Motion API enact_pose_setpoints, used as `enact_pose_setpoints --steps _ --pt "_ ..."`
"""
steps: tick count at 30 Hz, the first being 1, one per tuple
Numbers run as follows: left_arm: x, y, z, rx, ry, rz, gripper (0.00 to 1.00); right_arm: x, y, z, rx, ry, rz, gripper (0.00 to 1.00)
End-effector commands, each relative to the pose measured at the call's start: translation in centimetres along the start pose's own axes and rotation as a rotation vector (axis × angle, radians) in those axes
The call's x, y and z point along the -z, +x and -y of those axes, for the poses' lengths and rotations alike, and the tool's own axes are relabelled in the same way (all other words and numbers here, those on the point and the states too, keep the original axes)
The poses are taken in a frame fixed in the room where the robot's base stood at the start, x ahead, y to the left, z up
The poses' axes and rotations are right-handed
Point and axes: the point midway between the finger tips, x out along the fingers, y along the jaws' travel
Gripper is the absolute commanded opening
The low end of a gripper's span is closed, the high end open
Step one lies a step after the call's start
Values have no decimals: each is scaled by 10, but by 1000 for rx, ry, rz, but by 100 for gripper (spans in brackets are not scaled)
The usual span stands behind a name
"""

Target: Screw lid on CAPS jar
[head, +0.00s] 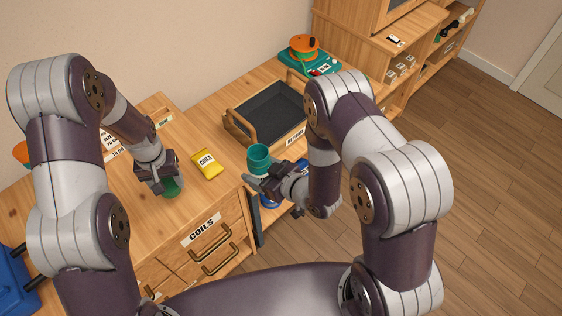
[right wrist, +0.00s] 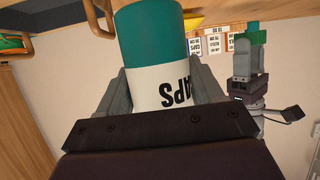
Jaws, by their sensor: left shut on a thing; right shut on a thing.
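The CAPS jar (right wrist: 150,40) is a teal cylinder with a white label band, on which part of CAPS shows upside down in the right wrist view. In the head view the jar (head: 258,158) stands out above my right gripper (head: 265,184), which is shut around it. My left gripper (head: 157,178) is shut on a green round piece, the lid (head: 172,188), over the wooden cabinet top. The lid is partly hidden by the fingers. It also shows in the right wrist view (right wrist: 250,38). Lid and jar are well apart.
A dark-lined wooden tray (head: 268,112) stands behind the jar. A blue box (head: 15,285) is at lower left.

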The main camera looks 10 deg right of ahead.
Motion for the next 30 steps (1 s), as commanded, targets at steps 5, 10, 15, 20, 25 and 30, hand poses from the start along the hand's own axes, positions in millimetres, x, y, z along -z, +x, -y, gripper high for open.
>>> enact_pose_setpoints --steps 5,10,15,20,25,30 --pt "0 0 0 0 0 0 31 2 4 8 41 -18 -1 11" --pt "0 0 0 0 0 0 31 2 4 8 41 -18 -1 11" --pt "0 0 0 0 0 0 31 2 4 8 40 -18 -1 11" --pt "0 0 0 0 0 0 31 3 4 8 40 -15 -2 11" --pt "0 0 0 0 0 0 31 1 0 -18 -90 60 -7 11" --pt "0 0 0 0 0 0 31 -10 -25 -72 -363 174 -10 11"
